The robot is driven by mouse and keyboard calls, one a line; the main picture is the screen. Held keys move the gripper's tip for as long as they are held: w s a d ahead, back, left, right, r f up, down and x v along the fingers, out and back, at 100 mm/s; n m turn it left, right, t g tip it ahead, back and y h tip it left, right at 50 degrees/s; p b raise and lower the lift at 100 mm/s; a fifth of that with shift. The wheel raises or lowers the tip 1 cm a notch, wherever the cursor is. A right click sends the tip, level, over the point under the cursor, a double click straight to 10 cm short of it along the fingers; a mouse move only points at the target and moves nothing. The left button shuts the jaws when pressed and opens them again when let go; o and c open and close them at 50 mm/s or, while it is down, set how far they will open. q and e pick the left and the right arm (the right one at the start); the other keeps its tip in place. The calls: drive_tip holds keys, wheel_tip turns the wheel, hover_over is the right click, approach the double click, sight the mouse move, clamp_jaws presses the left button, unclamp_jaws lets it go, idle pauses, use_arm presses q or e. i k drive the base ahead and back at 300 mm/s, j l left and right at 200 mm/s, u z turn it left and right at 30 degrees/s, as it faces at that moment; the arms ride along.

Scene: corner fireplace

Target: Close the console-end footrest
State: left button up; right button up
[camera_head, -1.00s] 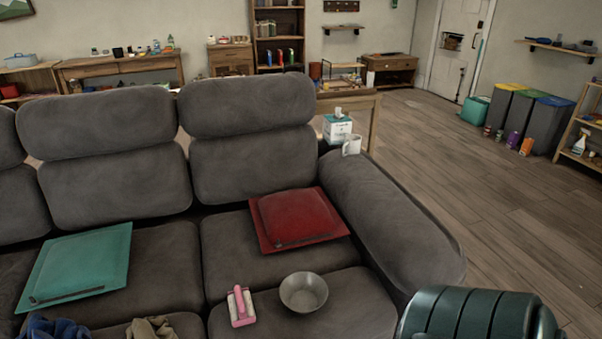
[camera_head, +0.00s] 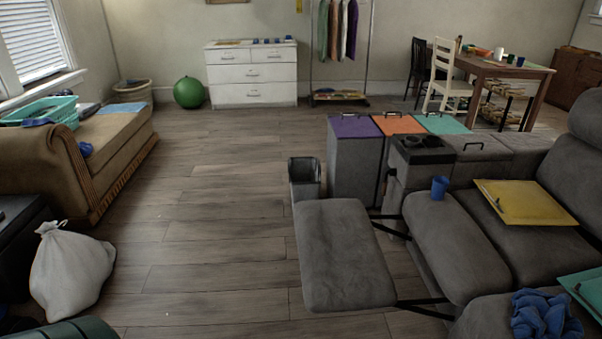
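The console-end footrest (camera_head: 342,254) is a grey padded panel. It stands swung out from the sofa's front, joined to it by black metal bars (camera_head: 390,217). A gap showing the floor lies between it and the grey seat (camera_head: 455,248). The console (camera_head: 421,157) with dark cup holders is just behind that seat. A blue cup (camera_head: 440,187) stands on the seat's back part near the console. Neither of my grippers is in view.
A white sack (camera_head: 70,267) lies at left near a tan bench (camera_head: 108,143). Wooden floor (camera_head: 210,235) is clear left of the footrest.

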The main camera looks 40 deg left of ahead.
sight(338, 245)
drive_tip(key=j+u, duration=0.85)
drive_tip(key=k+j, duration=0.05)
